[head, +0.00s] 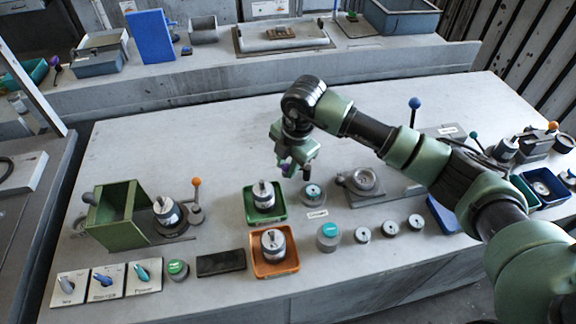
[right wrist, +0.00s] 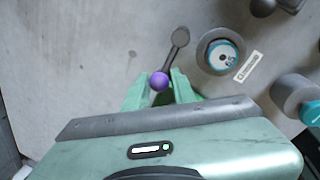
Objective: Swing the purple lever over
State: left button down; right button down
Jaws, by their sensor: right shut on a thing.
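The purple lever has a round purple knob (right wrist: 158,81) on a dark arm that runs up and right to a dark round pivot end, in the right wrist view. In the head view a bit of the purple knob (head: 285,167) shows at my right gripper (head: 296,172). My right gripper's green fingers (right wrist: 159,90) are on either side of the knob, shut on it. In the head view the gripper hides most of the lever. My left gripper is not in view.
A green tray (head: 249,212) and an orange tray (head: 291,265) hold parts nearby. The grey table behind the gripper is clear.

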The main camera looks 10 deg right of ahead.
jog(key=shift+w+r, duration=0.25)
jog(key=c, duration=1.3)
grip_release()
jog(key=shift+o, duration=0.5)
jog(key=shift+f, duration=0.1)
jog(key=shift+s, duration=0.1)
notch_tip(320, 180, up, 8)
jog(key=s+b, duration=0.1)
jog(key=b, duration=0.1)
jog(key=shift+d+f, duration=0.2)
jog(key=shift+d, duration=0.25)
